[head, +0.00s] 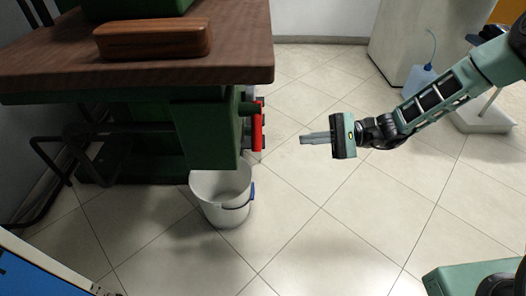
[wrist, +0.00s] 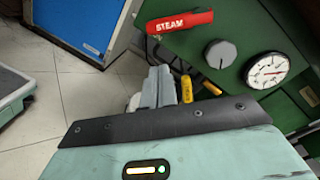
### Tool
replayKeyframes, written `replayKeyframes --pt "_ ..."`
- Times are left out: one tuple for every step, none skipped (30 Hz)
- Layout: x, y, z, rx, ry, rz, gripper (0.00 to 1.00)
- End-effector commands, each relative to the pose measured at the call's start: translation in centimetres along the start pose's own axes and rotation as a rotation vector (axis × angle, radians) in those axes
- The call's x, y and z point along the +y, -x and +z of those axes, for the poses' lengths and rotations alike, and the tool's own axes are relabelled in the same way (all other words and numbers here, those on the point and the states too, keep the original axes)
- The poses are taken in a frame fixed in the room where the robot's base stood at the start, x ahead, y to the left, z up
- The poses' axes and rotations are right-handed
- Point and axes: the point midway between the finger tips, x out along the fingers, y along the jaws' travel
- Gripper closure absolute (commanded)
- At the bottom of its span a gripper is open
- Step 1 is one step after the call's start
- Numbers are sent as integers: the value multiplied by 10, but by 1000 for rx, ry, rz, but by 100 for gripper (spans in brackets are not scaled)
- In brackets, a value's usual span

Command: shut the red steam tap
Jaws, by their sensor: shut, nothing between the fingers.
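The red steam tap (wrist: 180,22) is a red lever marked STEAM on the green machine panel (wrist: 225,30) in the wrist view. It lies nearly level in that picture, its right end slightly higher. In the head view the tap (head: 257,126) shows as a red strip at the right side of the green machine (head: 205,125). My gripper (head: 303,138) is shut and empty, right of the tap with a clear gap between. Its fingers (wrist: 160,86) show below the lever in the wrist view, apart from it.
A grey knob (wrist: 220,54), a gauge (wrist: 267,71) and yellow handles (wrist: 187,88) are on or near the panel. A white bucket (head: 211,208) stands under the machine. A wooden block (head: 152,40) lies on the tabletop (head: 235,60).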

Motion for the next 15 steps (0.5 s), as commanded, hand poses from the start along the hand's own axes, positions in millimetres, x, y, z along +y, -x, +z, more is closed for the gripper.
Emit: replayKeyframes --pt "6 5 -14 7 -8 -37 100" --pt "6 7 -18 10 -11 -53 100" --pt "7 9 -22 13 -13 -70 100" --pt "7 11 -24 15 -15 -81 100" --pt "7 12 -26 17 -16 -90 100" --pt "6 13 -27 18 -17 -98 100" --pt "6 13 -28 19 -18 -101 100" --pt "6 14 -28 19 -18 -103 100" --pt "6 14 -28 20 -18 -104 100" --pt "6 14 -28 20 -18 -104 100" --pt "5 14 -28 20 -18 -104 100" --pt "5 14 -27 19 -18 -103 100" --pt "5 14 -27 19 -18 -103 100" --pt "5 14 -27 19 -18 -102 100" --pt "5 14 -27 19 -18 -102 100"
